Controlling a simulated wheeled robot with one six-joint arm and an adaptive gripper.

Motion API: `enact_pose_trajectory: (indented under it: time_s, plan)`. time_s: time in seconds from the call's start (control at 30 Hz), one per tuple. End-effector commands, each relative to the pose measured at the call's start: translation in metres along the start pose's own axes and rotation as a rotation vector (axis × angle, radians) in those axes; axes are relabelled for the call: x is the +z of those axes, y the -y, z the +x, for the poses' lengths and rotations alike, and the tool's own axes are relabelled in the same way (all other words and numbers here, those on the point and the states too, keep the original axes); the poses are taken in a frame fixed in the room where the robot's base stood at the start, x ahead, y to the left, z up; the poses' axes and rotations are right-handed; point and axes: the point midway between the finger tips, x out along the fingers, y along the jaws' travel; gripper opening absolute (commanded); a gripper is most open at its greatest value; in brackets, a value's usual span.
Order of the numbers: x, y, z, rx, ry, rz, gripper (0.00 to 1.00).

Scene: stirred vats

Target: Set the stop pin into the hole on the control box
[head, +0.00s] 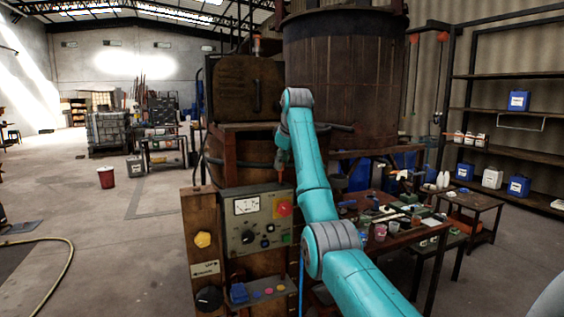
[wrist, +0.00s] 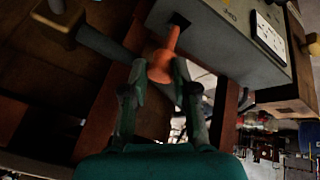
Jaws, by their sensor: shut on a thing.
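The orange stop pin (wrist: 160,62) is held between the two fingers of my gripper (wrist: 157,80) in the wrist view. Its narrow end points at a dark square hole (wrist: 180,20) on the grey control box (wrist: 215,35). The tip overlaps the hole's edge in the picture; I cannot tell whether it is inside. In the head view, the control box (head: 241,238) has a white meter, a dark knob and a red button. My gripper is small there, just above the box, and the pin is hard to make out.
A wooden vat (head: 345,80) stands behind my arm. A cluttered workbench (head: 385,228) is to the right of the box, with shelving (head: 505,110) beyond. A red bucket (head: 106,177) stands on the open floor at the left.

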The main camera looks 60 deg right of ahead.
Motion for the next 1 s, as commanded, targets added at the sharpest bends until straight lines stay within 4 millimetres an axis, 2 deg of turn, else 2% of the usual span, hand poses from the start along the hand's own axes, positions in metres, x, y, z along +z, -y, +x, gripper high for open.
enact_pose_trajectory:
  time_s: [1.0]
  plan:
    - [0.0045, 0.0032, 0.0095, 0.0, 0.0, 0.0, 0.04]
